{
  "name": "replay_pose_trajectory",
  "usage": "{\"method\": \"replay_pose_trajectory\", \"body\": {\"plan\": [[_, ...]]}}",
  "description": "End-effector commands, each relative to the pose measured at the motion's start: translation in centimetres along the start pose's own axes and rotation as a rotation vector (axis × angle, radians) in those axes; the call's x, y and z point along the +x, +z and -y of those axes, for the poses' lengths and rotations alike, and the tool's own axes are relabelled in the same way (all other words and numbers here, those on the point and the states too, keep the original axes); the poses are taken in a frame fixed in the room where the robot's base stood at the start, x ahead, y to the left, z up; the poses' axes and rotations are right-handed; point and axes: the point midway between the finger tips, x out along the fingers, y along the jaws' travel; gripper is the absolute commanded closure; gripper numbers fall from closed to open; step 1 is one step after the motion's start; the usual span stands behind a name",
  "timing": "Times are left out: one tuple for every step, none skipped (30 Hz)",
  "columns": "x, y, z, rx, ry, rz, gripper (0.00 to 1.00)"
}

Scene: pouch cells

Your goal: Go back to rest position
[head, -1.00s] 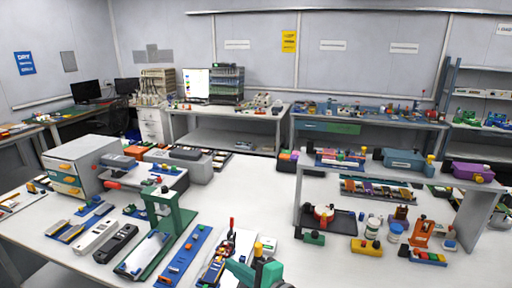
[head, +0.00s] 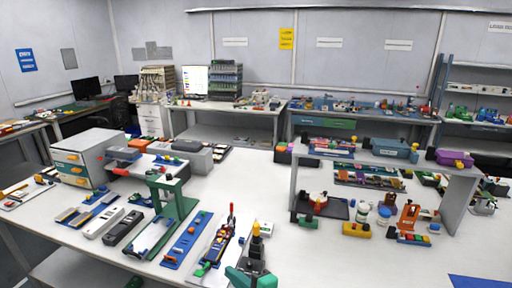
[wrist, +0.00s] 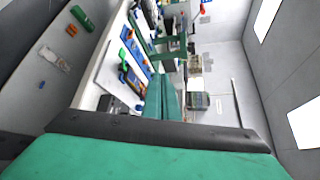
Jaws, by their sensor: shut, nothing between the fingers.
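My gripper (wrist: 163,98) shows in the wrist view as two green fingers side by side, closed together with nothing between them. Its green and dark body fills the bottom of that view. In the head view, green and dark parts of my arm show at the bottom edge, near the front of the white bench (head: 330,255); the fingertips cannot be made out there. The wrist view is turned sideways and looks across the bench toward the far wall. No object is held.
A green press stand (head: 168,190), a blue strip tool (head: 187,240) and a red-handled clamp fixture (head: 225,240) stand close to my arm. A yellow-topped dark item (head: 256,244) is right by it. A raised shelf (head: 462,205) stands to the right.

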Motion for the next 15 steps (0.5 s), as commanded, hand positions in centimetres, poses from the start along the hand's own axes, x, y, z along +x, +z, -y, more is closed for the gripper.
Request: {"method": "replay_pose_trajectory", "body": {"plan": [[0.0,-0.1,-0.9,-0.004,-0.002,-0.015,1.0],[0.0,-0.2,-1.4,-0.01,-0.003,-0.024,1.0],[-0.1,-0.4,-1.9,-0.018,-0.007,-0.04,1.0],[-0.1,-0.6,-2.5,-0.025,-0.008,-0.051,1.0],[-0.2,-0.7,-3.0,-0.033,-0.012,-0.063,1.0],[-0.3,-0.9,-3.9,-0.043,-0.012,-0.083,1.0],[-0.4,-1.0,-4.6,-0.053,-0.014,-0.098,1.0],[-0.6,-1.2,-5.3,-0.064,-0.015,-0.114,1.0],[-0.8,-1.4,-6.5,-0.08,-0.015,-0.139,1.0],[-1.0,-1.5,-7.4,-0.096,-0.014,-0.16,1.0],[-1.3,-1.6,-8.3,-0.114,-0.013,-0.182,1.0],[-1.7,-1.8,-9.6,-0.139,-0.009,-0.212,1.0],[-2.0,-1.9,-10.6,-0.158,-0.007,-0.234,1.0],[-2.4,-1.9,-11.5,-0.179,-0.003,-0.257,1.0],[-3.0,-2.0,-12.7,-0.208,0.003,-0.286,1.0]]}}
